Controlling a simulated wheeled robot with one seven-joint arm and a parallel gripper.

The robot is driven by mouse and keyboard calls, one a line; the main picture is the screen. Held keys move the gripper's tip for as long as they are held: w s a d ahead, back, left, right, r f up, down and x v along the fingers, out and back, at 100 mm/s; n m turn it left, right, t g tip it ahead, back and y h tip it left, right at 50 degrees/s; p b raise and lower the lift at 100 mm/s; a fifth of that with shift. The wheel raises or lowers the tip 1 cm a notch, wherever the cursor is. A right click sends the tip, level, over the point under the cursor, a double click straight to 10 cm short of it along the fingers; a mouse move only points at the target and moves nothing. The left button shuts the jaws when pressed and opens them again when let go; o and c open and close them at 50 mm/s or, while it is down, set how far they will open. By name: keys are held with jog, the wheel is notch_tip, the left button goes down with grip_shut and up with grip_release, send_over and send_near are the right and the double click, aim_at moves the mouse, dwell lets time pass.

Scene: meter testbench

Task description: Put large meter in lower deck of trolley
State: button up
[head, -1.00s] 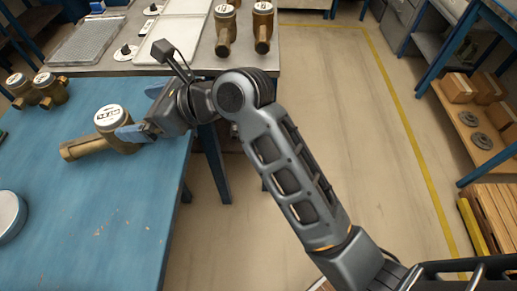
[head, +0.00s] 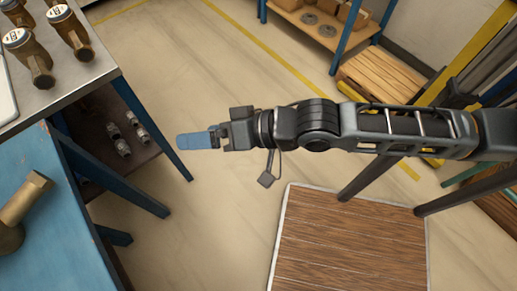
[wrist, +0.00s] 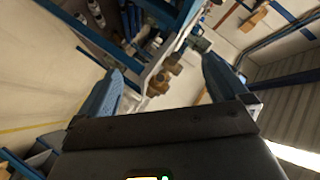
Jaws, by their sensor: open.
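A large brass meter (head: 20,208) lies on the blue table at the left edge of the head view, partly cut off by the frame. My gripper (head: 197,140) is over open floor, to the right of that table and clear of the meter. Its blue fingers overlap edge-on in the head view. In the wrist view my gripper (wrist: 163,86) has its two fingers wide apart with nothing between them. A brown slatted deck (head: 350,240) with a pale rim, apparently the trolley, is below my arm. I cannot tell which deck this is.
Several brass meters (head: 70,32) stand on the grey bench (head: 75,85) at upper left, with small fittings (head: 122,145) on its lower shelf. A blue-framed shelf (head: 325,25) and a wooden pallet (head: 385,78) are at the back. Floor between bench and deck is clear.

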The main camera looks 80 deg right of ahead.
jog(key=s+a+r+n+h, duration=0.1)
jog(key=s+a+r+n, duration=0.1)
jog(key=s, duration=0.6)
jog(key=s+a+r+n+t, duration=0.1)
jog(key=s+a+r+n, duration=0.1)
jog(key=s+r+n, duration=0.2)
jog(key=s+n, duration=0.2)
jog(key=s, duration=0.1)
jog(key=shift+s+a+r+n+h, duration=0.25)
jog(key=shift+s+r+n+h, duration=0.05)
jog(key=shift+s+h, duration=0.1)
